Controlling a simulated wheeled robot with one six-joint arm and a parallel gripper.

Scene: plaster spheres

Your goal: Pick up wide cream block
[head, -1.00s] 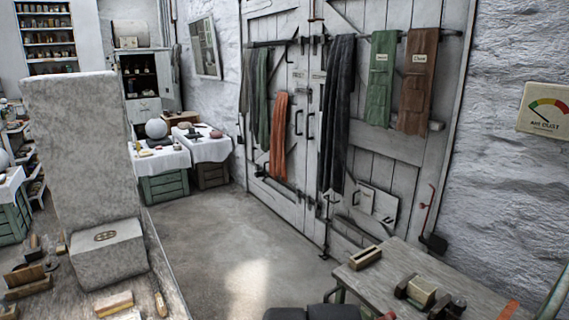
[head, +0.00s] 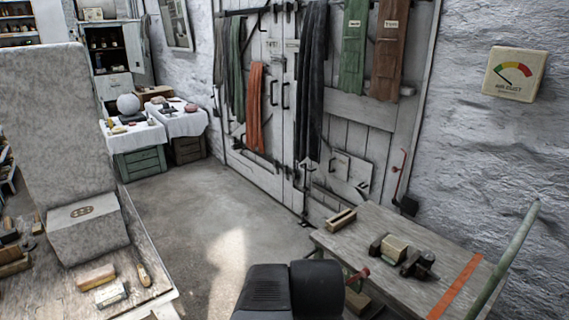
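A cream block (head: 394,249) sits between dark jaws of what looks like a small vise on the right-hand workbench. Another pale block with a tan top (head: 96,277) lies on the left bench, and a whiter block (head: 110,294) lies just in front of it. I cannot tell for sure which of these is the wide cream block. A dark rounded part at the bottom middle looks like my own body or arm. My gripper's fingers do not show.
The right workbench (head: 350,244) has a wooden box-like piece (head: 341,220), an orange stripe and a green pole at its right. A large grey stone (head: 88,230) stands on the left bench. Bare floor (head: 185,215) lies between. White-clothed tables stand farther back.

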